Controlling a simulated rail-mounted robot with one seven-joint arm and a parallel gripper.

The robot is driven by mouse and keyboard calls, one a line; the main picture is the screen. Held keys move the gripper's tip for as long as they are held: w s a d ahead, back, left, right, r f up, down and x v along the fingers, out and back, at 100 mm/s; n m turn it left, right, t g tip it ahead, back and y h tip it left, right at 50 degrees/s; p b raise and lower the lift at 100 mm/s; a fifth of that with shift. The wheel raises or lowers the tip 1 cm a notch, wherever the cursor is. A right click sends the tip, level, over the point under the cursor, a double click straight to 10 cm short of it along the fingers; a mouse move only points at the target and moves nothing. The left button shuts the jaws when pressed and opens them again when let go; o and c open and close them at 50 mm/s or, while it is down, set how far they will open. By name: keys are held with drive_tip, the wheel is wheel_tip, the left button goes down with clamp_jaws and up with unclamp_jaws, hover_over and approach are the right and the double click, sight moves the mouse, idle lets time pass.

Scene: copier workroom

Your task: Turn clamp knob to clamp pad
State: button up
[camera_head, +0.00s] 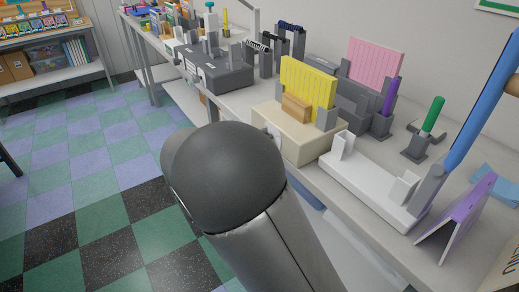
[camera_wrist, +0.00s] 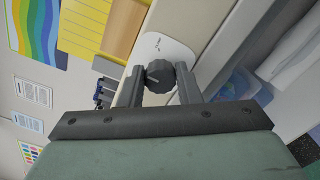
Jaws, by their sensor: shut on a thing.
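The clamp knob (camera_wrist: 159,86) is dark grey, round and ridged, with a pale line on its face. It sits in front of a white oval plate (camera_wrist: 152,47) on the side of a cream clamp base. My gripper (camera_wrist: 160,71) is shut on the knob, with one finger on each side. The yellow pad (camera_head: 308,84) stands upright on the cream base (camera_head: 303,145), behind a wooden block (camera_head: 296,107). The pad also shows in the wrist view (camera_wrist: 82,33). In the head view my arm hides the knob and the gripper.
A white bracketed stand (camera_head: 370,188) is right of the base, with a purple folded piece (camera_head: 457,215) beyond it. A pink pad (camera_head: 375,62) and a dark grey punch-like machine (camera_head: 216,72) stand behind. The tiled floor (camera_head: 70,170) at left is open.

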drive_tip(key=m+b, duration=0.3)
drive_tip(key=b, duration=0.1)
drive_tip(key=m+b, duration=0.4)
drive_tip(key=b, duration=0.1)
drive_tip(key=m+b, duration=0.4)
drive_tip(key=shift+a+f+b, duration=0.1)
drive_tip(key=shift+f+b, duration=0.2)
drive_tip(key=shift+b, duration=0.05)
drive_tip(key=shift+r+m, duration=0.15)
drive_tip(key=shift+m, duration=0.25)
drive_tip(key=o, duration=1)
drive_tip(key=shift+c, duration=0.2)
drive_tip(key=p+v, duration=0.3)
drive_tip(key=v, duration=1.4)
drive_tip(key=shift+s, duration=0.25)
